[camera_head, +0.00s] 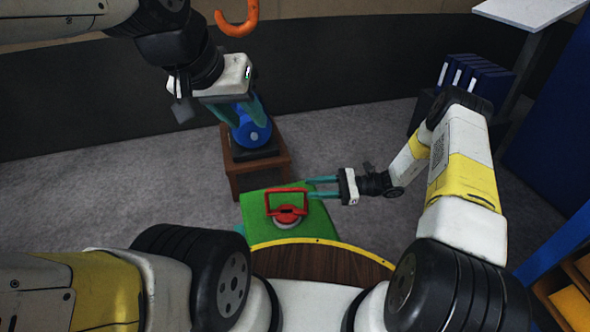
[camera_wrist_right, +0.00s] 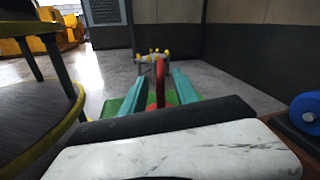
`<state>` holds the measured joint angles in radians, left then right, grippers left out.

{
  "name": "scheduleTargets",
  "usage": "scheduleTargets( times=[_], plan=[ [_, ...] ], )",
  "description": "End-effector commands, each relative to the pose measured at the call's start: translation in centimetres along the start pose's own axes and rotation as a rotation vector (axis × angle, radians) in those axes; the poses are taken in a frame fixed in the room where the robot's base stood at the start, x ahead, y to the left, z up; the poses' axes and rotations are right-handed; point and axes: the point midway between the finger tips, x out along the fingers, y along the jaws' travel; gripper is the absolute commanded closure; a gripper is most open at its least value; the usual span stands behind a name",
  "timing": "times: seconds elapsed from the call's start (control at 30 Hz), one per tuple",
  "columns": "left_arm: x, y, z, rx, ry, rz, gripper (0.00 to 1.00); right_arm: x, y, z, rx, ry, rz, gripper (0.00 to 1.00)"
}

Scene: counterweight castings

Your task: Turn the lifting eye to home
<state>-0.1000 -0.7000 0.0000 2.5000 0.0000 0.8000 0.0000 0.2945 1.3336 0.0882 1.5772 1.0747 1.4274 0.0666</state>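The lifting eye is a red rectangular loop (camera_head: 287,195) on a round pale and red base (camera_head: 288,219), standing on a green mat (camera_head: 320,230). My right gripper (camera_head: 309,187) is at the right side of the loop, its teal fingers apart. In the right wrist view the red loop (camera_wrist_right: 160,80) shows edge-on between the open fingers (camera_wrist_right: 157,77); I cannot tell whether they touch it. My left gripper (camera_head: 241,117) is at the back left, its fingers spread at the top of a blue rounded object (camera_head: 251,133); contact there is unclear.
The blue object stands on a dark base on a brown wooden stand (camera_head: 262,174). An orange hook (camera_head: 237,27) hangs at the top. A round wooden table with a yellow rim (camera_head: 322,264) is in front. Blue binders (camera_head: 473,75) and a shelf stand at right. Grey floor is open around the stand.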

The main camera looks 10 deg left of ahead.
Motion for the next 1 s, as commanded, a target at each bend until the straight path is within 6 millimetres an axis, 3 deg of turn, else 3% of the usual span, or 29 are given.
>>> scheduleTargets(
  times=[0.17, 0.6, 0.97, 1.0],
  plan=[
    [0.0, 0.0, 0.0, 0.000, 0.000, 0.000, 0.64, 1.1, 0.1, -0.6, 0.014, -0.016, -0.015, 0.64],
    [0.0, 0.0, 0.0, 0.000, 0.000, 0.000, 0.64, 7.3, 0.0, -0.5, 0.014, -0.014, -0.014, 0.64],
    [0.0, 0.0, 0.0, 0.000, 0.000, 0.000, 0.64, 8.0, 0.0, -0.5, 0.013, -0.012, -0.015, 0.64],
    [0.0, 0.0, 0.0, 0.000, 0.000, 0.000, 0.64, 8.0, 0.0, -0.5, 0.013, -0.012, -0.015, 0.70]
  ],
)
